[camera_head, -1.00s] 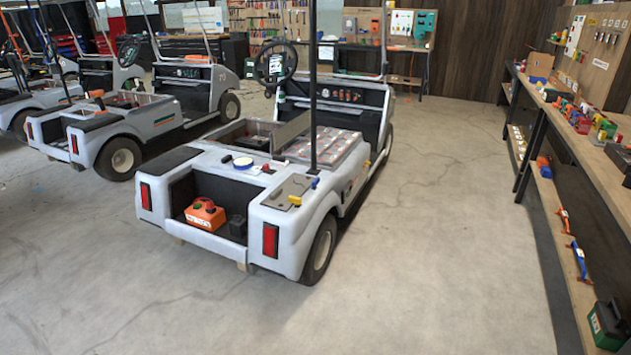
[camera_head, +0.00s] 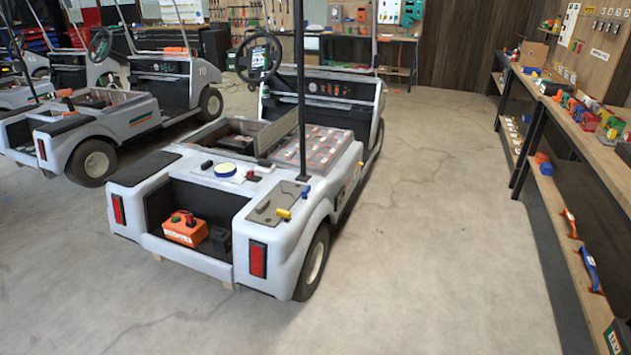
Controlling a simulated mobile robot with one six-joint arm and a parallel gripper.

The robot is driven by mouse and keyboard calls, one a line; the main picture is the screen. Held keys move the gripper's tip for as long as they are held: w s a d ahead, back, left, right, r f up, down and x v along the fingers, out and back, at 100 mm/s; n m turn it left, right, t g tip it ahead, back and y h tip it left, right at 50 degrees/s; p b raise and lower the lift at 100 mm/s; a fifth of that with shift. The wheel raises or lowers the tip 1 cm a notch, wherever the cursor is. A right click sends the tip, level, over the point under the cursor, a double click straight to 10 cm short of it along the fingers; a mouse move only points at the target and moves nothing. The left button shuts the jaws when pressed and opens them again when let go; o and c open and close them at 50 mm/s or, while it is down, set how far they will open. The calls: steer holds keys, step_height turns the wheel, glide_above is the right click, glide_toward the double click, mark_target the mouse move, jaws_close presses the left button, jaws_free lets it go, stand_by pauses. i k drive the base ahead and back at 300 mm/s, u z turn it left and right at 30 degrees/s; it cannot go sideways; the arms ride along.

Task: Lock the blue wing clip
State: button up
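A small blue piece (camera_head: 305,191) stands on the grey plate (camera_head: 265,208) at the right rear corner of the nearest cart (camera_head: 215,270), close to the foot of a black post. It may be the blue wing clip; it is too small to tell its shape or whether it is locked. A yellow piece (camera_head: 284,213) sits on the same plate, nearer the cart's rear edge. A round blue-rimmed disc (camera_head: 225,169) lies on the rear deck to the left. My gripper is not in view.
An orange box (camera_head: 184,232) with red and green knobs sits in the cart's open rear bay. A workbench (camera_head: 590,145) with a lower shelf runs along the right. Concrete floor (camera_head: 430,240) is clear between bench and cart. Other carts stand at left.

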mark_target(306, 189)
steer(key=z, duration=0.1)
steer(key=i, duration=1.35)
steer(key=u, duration=0.35)
